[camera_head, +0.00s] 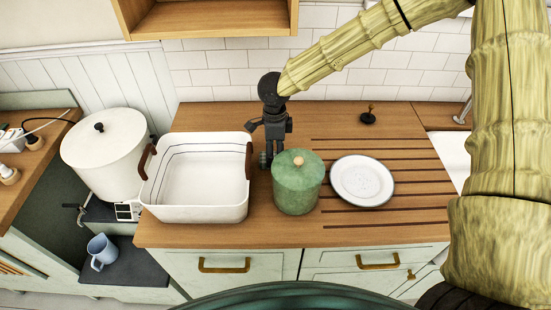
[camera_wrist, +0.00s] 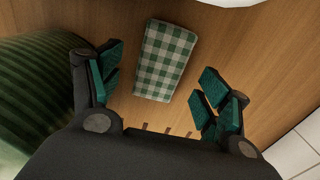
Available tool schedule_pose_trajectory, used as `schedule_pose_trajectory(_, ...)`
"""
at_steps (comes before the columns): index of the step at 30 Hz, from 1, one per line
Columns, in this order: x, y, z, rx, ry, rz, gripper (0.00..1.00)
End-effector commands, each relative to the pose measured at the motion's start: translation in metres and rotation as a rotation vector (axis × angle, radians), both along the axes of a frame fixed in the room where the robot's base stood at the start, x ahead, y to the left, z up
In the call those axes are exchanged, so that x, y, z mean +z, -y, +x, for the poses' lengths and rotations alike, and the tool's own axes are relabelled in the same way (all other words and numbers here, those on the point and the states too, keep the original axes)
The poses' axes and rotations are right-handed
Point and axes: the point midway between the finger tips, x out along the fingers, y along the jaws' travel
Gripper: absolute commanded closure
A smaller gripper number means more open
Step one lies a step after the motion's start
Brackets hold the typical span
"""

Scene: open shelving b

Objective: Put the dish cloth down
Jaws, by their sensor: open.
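The dish cloth (camera_wrist: 167,62) is a folded green-and-white checked cloth. In the wrist view it lies flat on the wooden counter (camera_wrist: 240,60), ahead of my gripper (camera_wrist: 160,88) and between the lines of its two fingers. My gripper is open, with its green-padded fingers spread wide and apart from the cloth. In the head view my gripper (camera_head: 269,157) points down at the counter, between the white tub and the green canister. The cloth cannot be made out there.
The white tub (camera_head: 152,205) with brown handles stands close left of my gripper. The green lidded canister (camera_head: 297,190) stands close right and shows ridged in the wrist view (camera_wrist: 35,85). A white plate (camera_head: 362,181) lies farther right. Bare counter (camera_head: 225,118) lies behind the tub.

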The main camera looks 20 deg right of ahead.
Motion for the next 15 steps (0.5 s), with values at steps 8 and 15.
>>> schedule_pose_trajectory(8,-0.023,0.0,0.0,0.0,0.0,0.0,0.23)
schedule_pose_trajectory(15,-0.023,0.0,0.0,0.0,0.0,0.0,0.36)
